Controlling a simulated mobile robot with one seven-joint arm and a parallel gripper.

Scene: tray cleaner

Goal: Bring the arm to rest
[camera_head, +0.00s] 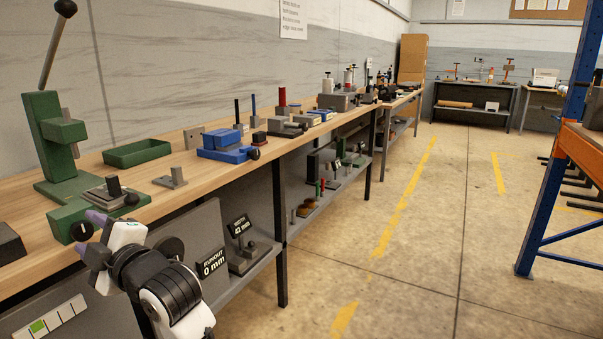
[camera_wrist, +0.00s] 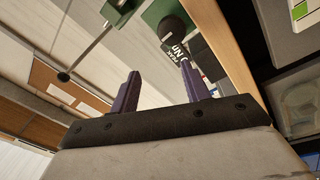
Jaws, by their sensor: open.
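My gripper (camera_head: 88,233) is at the lower left of the head view, at the front edge of the wooden workbench (camera_head: 150,201), close to the base of a green lever press (camera_head: 58,145). Its two purple fingers stand apart in the wrist view (camera_wrist: 159,70), with nothing between them. My white and black arm reaches up to it from the bottom of the head view. I cannot tell whether the gripper touches the press base or only overlaps it in the picture.
A green tray (camera_head: 137,153), a grey bracket (camera_head: 171,179) and a blue vise (camera_head: 226,146) stand on the bench. An orange and blue rack (camera_head: 552,170) stands at right. The floor between (camera_head: 420,250) is clear.

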